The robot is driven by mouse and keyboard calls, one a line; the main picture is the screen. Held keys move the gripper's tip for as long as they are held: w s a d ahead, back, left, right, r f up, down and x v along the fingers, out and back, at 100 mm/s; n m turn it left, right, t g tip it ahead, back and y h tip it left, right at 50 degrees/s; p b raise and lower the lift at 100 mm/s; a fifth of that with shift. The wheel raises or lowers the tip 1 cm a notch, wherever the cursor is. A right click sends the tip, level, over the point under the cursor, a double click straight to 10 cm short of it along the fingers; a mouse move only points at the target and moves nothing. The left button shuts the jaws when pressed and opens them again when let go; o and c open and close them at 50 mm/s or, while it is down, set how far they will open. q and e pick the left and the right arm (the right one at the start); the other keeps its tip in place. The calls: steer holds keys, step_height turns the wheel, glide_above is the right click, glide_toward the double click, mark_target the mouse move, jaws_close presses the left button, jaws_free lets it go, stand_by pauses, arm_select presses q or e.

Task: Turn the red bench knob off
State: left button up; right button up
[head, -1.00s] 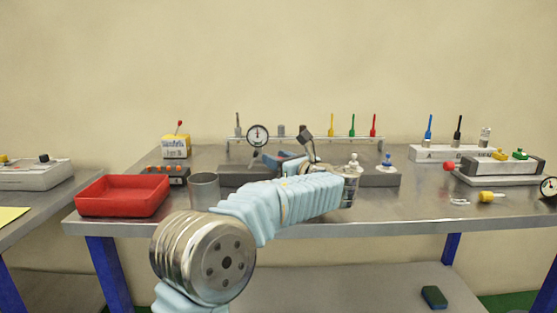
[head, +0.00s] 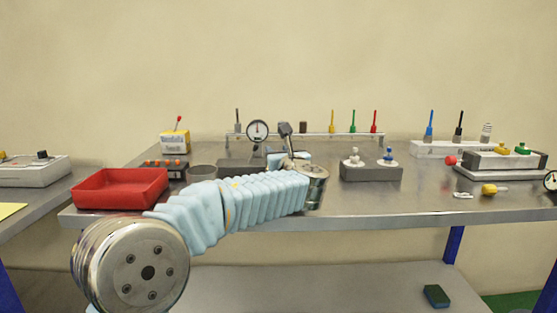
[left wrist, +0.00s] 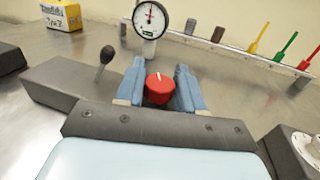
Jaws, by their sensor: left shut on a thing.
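The red bench knob (left wrist: 159,88) shows in the left wrist view, with a white mark on its top pointing roughly toward the gauge. My left gripper (left wrist: 160,76) has its two blue fingers on either side of the knob, shut on it. In the head view my left gripper (head: 277,160) is at the middle of the bench, and my arm and wrist hide the knob there. A pressure gauge (left wrist: 150,20) stands just behind the knob; it also shows in the head view (head: 257,131). My right gripper is not in view.
A grey block with a black lever (left wrist: 106,55) lies left of the knob. A grey block with white and blue tops (head: 371,173) stands to the right. A rack of coloured tools (head: 320,135) stands behind.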

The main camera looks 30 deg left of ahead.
arm_select(q)
steer(key=m+t+h+b, duration=0.2)
steer(key=h, duration=0.1)
steer(key=shift+s+a+f+m, duration=0.1)
steer(key=shift+f+m, duration=0.05)
steer(key=shift+m, duration=0.15)
steer(key=m+t+h+b, duration=0.1)
steer(key=m+t+h, duration=0.1)
steer(key=h, duration=0.1)
steer(key=shift+h+b, duration=0.3)
steer(key=shift+b, duration=0.05)
steer(key=shift+m+t+h, duration=0.3)
steer(key=shift+m+h, duration=0.3)
steer(key=shift+r+h+b, duration=0.2)
steer(key=shift+h+b, duration=0.1)
steer(key=o, duration=0.9)
steer(key=shift+o, duration=0.2)
steer(key=v, duration=1.3)
steer(key=shift+s+d, duration=0.25)
steer(key=shift+s, duration=0.05)
steer(key=shift+f, duration=0.1)
